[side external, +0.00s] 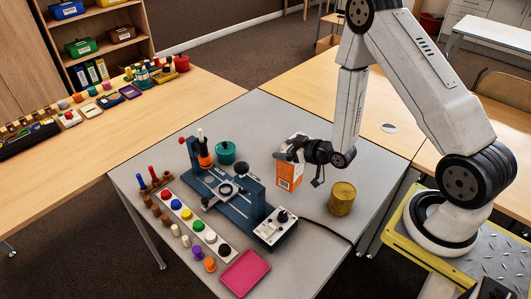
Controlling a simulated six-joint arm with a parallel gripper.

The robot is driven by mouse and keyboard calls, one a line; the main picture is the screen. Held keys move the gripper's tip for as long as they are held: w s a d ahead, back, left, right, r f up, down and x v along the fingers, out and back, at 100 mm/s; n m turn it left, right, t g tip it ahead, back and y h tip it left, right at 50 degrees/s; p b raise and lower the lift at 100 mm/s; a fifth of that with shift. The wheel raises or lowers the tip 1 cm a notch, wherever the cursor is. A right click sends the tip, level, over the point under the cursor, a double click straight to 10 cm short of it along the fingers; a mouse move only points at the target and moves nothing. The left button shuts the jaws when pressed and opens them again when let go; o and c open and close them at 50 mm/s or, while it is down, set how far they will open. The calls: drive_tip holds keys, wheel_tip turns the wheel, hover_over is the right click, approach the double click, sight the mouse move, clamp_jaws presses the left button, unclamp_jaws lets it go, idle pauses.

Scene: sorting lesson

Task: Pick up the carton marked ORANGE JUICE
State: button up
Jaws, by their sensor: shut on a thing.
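An orange and white carton (287,176) stands on or just above the grey table, right of the blue device; its lettering is too small to read. My gripper (291,153) comes in from the right at the carton's upper part and is shut on it. The black jaws hide some of the carton's top and right side. I cannot tell whether its base touches the table.
A gold can (342,198) stands close to the right of the carton. A blue device (226,190) with a control box (277,229) is to the left. A teal pot (225,152) is behind it. A pink pad (245,274) lies at the front. The grey table's back right is clear.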

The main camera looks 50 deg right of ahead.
drive_tip(key=shift+r, duration=2.95)
